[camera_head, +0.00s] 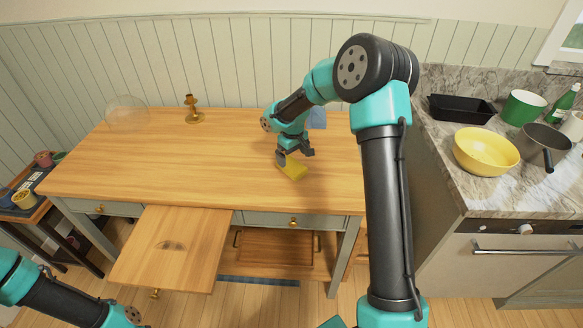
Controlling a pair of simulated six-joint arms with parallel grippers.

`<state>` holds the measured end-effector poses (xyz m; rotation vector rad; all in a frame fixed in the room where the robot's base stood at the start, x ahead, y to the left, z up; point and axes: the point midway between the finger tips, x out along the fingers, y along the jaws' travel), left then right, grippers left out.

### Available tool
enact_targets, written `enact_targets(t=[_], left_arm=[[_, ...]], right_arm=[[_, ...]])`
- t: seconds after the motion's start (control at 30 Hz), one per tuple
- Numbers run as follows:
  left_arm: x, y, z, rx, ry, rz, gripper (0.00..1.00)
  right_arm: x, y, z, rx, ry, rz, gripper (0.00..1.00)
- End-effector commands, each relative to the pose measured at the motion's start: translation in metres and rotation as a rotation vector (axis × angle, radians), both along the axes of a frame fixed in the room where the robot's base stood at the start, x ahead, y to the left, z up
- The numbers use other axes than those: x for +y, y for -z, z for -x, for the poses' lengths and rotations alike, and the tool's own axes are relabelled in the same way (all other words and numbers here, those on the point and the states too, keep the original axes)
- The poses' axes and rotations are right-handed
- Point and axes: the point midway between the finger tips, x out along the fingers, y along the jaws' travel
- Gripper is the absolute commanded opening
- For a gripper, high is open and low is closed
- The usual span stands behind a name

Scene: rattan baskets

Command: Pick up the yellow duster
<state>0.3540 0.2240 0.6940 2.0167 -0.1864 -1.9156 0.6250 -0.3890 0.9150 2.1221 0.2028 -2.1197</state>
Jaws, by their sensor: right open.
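The yellow duster (295,170) lies on the wooden table (180,160), right of its middle and towards the front edge. My right gripper (293,158) reaches down from above and is open right at the duster. Its fingers cover part of the duster's far side, and I cannot tell whether they touch it. My left arm shows at the lower left corner, but its gripper is not in the picture.
A blue object (317,118) is partly hidden behind my right arm. A drawer or board (172,250) juts out in front. A counter at right holds a yellow bowl (485,151).

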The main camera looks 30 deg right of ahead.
Motion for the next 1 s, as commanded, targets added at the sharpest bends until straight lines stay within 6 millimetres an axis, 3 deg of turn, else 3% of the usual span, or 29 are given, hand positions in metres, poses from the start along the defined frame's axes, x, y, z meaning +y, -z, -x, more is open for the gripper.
enact_targets(t=[0.4,0.9,1.0], left_arm=[[0.000,0.000,0.000,0.000,0.000,0.000,0.53],[0.000,0.000,0.000,0.000,0.000,0.000,0.53],[0.000,0.000,0.000,0.000,0.000,0.000,0.53]], right_arm=[[0.004,0.048,-0.002,0.003,0.000,0.000,0.99],[0.004,0.049,-0.003,0.001,0.000,0.000,0.99],[0.004,0.049,-0.002,0.001,0.000,0.000,0.90]])
